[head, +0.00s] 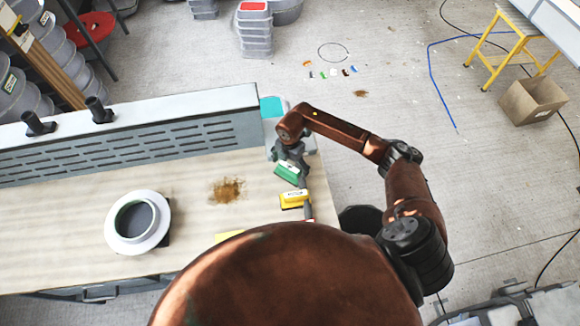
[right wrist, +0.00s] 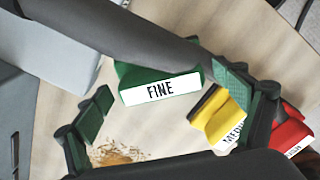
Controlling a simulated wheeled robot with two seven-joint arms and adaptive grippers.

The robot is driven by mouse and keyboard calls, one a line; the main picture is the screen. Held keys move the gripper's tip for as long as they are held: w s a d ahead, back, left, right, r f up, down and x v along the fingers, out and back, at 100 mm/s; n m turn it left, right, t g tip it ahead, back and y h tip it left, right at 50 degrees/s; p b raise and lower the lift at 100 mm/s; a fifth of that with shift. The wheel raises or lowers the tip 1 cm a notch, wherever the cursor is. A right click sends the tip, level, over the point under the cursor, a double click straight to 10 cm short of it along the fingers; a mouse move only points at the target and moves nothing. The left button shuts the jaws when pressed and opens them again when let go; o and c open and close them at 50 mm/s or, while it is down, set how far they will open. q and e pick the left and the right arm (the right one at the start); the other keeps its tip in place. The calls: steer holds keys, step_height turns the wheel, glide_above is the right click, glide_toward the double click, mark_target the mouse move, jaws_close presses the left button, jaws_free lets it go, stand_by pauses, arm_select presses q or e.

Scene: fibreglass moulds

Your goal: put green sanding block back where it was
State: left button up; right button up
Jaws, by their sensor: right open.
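The green sanding block (head: 287,174) is at the right end of the workbench, just below my right gripper (head: 291,154). In the right wrist view the green block (right wrist: 140,75) has a white label reading FINE. It lies between the spread fingers of my right gripper (right wrist: 164,99), with a visible gap on each side. The gripper is open and not holding the block. A dark grey bar hides part of the block's upper side. My left gripper is not in view.
A yellow block (head: 294,199) and a red block (head: 308,211) stand close beside the green one. A brown dust patch (head: 227,190) and a white round mould (head: 119,229) are to the left. A slotted grey panel (head: 200,110) runs along the bench's back.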

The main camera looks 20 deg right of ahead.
mark_target(290, 166)
steer(key=shift+r, duration=0.1)
steer(key=shift+r, duration=0.25)
step_height(290, 166, up, 12)
steer(key=b, duration=0.2)
steer(key=shift+f, duration=0.2)
